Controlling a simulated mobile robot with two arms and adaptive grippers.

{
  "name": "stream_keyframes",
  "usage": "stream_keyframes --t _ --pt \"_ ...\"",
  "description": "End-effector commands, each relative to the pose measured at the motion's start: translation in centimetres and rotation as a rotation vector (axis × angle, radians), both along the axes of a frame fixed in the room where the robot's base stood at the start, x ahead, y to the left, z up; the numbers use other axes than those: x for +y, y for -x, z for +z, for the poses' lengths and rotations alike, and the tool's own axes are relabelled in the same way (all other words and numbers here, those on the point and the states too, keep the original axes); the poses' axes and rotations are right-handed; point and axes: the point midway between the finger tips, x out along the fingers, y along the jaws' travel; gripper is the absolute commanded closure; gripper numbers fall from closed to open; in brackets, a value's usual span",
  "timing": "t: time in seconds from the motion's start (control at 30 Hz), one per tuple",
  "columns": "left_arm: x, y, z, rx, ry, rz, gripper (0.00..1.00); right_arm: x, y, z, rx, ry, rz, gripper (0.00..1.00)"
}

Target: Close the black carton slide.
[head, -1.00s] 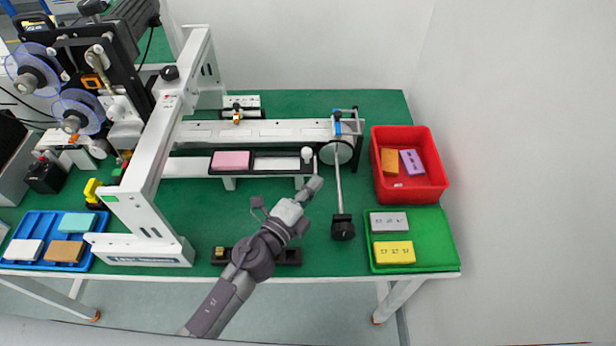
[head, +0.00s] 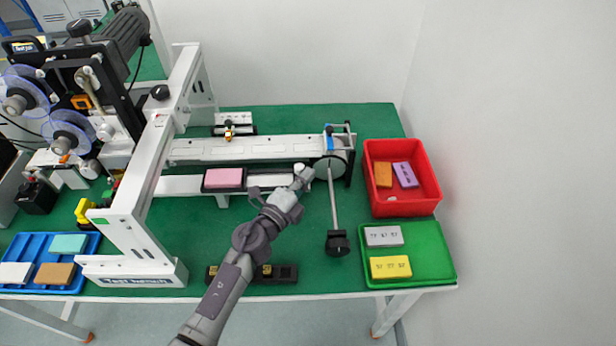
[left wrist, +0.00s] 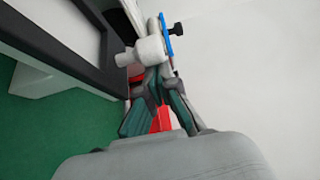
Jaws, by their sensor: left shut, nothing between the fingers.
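The black carton slide (head: 270,187) is a long dark frame across the white bench rail, with a pink carton (head: 224,179) at its left end. A white knob (head: 299,169) sits at its right end, partly hidden by my left gripper (head: 304,177). In the left wrist view, the dark slide frame (left wrist: 62,45) runs across the upper left, and the white knob (left wrist: 150,50) stands just beyond the fingertips. My left gripper (left wrist: 158,82) is shut and empty, close to the knob; whether it touches is unclear. My right gripper is out of view.
A roller (head: 329,168) and a long metal lever (head: 335,205) with a black end stand just right of my gripper. A red bin (head: 410,207) and a green tray (head: 440,268) are farther right. The white machine frame (head: 145,200) rises at left.

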Motion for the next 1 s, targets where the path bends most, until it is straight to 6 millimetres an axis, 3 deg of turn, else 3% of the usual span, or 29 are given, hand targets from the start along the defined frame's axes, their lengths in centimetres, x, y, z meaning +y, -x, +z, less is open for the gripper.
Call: stream_keyframes --t 0.17,0.4,0.5,1.0 --pt "1.6 0.1 -0.1 0.002 -0.003 0.003 1.0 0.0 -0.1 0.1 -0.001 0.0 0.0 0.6" --pt "7.2 0.4 -0.2 0.001 -0.004 0.003 1.0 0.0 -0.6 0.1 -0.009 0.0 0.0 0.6" --pt "8.6 0.5 -0.1 0.001 -0.003 0.003 1.0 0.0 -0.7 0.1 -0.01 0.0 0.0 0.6" --pt "9.1 0.5 0.0 0.0 0.0 0.001 1.0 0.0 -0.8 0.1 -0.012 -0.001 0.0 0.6"
